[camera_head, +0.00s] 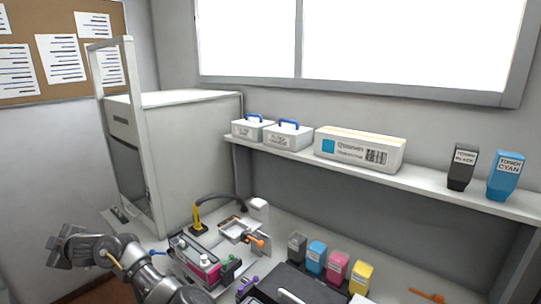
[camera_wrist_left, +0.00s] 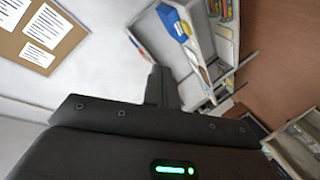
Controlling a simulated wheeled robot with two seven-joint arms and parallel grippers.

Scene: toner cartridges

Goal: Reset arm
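My left gripper (camera_head: 62,247) is at the lower left of the head view, held out in front of the printer-like white cabinet and clear of the table things. In the left wrist view its dark fingers (camera_wrist_left: 163,87) stand close together at the middle of the gripper body, with nothing seen between them. My left arm comes in from the bottom edge. My right gripper is not in view.
The white cabinet (camera_head: 177,150) has its tall door frame (camera_head: 143,130) open near my left arm. Small cartridges, including a yellow one (camera_head: 361,277), stand on the table. The shelf (camera_head: 418,184) holds a white carton (camera_head: 358,148), a black toner (camera_head: 461,168) and a cyan toner (camera_head: 505,177).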

